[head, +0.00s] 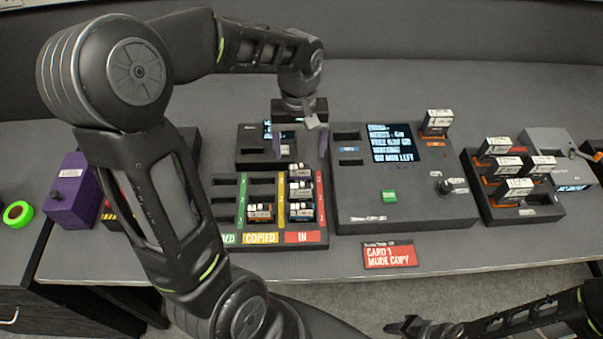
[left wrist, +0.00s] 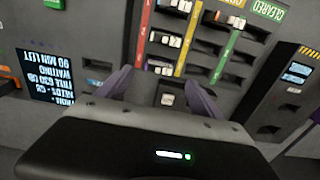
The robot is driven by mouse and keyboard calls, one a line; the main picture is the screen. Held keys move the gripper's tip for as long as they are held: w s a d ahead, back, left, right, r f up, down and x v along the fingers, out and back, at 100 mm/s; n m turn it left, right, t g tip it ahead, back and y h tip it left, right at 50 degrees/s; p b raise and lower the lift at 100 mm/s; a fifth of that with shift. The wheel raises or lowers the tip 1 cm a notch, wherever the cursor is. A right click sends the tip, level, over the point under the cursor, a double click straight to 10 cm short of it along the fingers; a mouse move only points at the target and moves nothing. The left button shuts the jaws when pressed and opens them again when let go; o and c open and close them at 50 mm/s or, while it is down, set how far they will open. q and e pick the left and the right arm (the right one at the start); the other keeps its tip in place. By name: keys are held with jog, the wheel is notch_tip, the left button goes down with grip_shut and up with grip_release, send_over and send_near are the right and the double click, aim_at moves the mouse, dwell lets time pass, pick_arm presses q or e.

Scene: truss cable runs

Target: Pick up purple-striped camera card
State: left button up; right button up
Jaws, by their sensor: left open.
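Another card (head: 286,150) sits in the small black box behind the tray. In the left wrist view a white-labelled card (left wrist: 167,99) shows between the spread fingers (left wrist: 160,90), apparently untouched. My right gripper (head: 425,326) is low at the bottom edge, its jaws unclear.
A console (head: 400,200) with a lit screen stands right of the tray, one card (head: 436,122) upright at its back corner. A rack (head: 535,213) of several cards is further right. A red sign (head: 390,255) lies in front. A purple box (head: 75,195) and green tape (head: 17,212) are left.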

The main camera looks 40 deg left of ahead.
aim_at(300, 166)
pick_arm(q)
jog(key=shift+f, duration=1)
jog(key=shift+s+f, duration=0.1)
jog(key=shift+f, duration=0.2)
notch_tip(300, 166, down, 4)
jog(key=shift+d+r+p, duration=0.1)
jog(key=shift+r+p, duration=0.15)
jog(key=shift+p, duration=0.5)
jog(key=shift+f, duration=0.55)
jog(key=shift+c, duration=0.3)
jog(key=c, duration=1.4)
